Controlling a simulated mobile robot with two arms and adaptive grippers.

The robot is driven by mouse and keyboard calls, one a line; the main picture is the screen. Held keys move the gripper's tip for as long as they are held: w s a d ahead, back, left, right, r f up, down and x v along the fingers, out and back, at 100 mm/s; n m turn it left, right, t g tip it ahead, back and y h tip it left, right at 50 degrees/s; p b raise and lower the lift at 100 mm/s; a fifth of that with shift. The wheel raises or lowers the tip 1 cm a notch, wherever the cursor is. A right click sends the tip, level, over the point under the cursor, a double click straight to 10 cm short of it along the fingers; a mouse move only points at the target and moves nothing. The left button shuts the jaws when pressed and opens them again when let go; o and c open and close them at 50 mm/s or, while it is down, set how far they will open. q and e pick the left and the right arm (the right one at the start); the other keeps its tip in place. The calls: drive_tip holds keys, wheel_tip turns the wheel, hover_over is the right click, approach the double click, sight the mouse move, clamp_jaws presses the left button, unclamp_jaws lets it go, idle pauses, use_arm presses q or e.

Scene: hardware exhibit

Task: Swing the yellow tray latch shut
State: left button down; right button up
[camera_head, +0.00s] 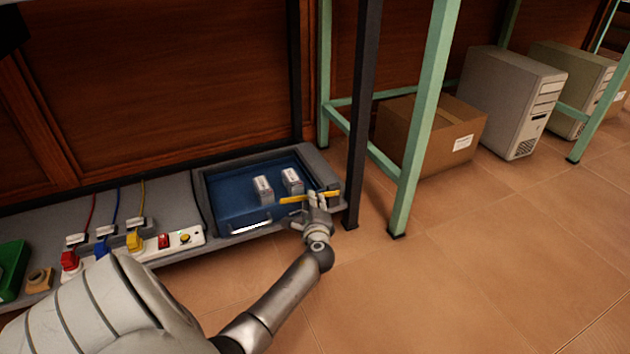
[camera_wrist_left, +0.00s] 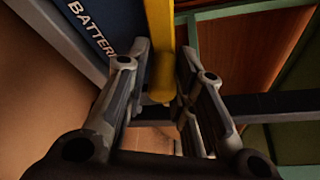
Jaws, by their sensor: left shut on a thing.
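The yellow latch (camera_head: 296,199) is a thin bar at the right side of the blue tray (camera_head: 232,204). It reaches out over the tray's right front part. My left gripper (camera_head: 318,200) is at the latch, at the tray's right front corner, and is shut on it. In the left wrist view the yellow latch (camera_wrist_left: 161,45) runs down between the two fingers of my left gripper (camera_wrist_left: 166,92). The blue tray with white lettering (camera_wrist_left: 105,22) is behind it. The fingers partly hide the latch's end. My right gripper does not show.
Two small boxes (camera_head: 263,190) stand in the tray. A white handle (camera_head: 250,227) is on its front. Left of it is a power strip (camera_head: 170,242) with coloured plugs. A dark post (camera_head: 363,120) and green table leg (camera_head: 425,130) stand close to the right. Open floor lies in front.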

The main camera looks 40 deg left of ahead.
use_arm(q)
drive_tip(key=shift+s+f, duration=0.25)
drive_tip(key=shift+f, duration=0.65)
drive_tip(key=shift+w+d+f, duration=0.1)
drive_tip(key=shift+d, duration=0.05)
idle(1.3)
drive_tip(key=c, duration=1.3)
unclamp_jaws()
drive_tip(key=shift+w, duration=0.1)
drive_tip(key=shift+r, duration=0.4)
wheel_tip(320, 180, up, 9)
drive_tip(key=shift+r, duration=0.15)
drive_tip(key=shift+c, duration=0.3)
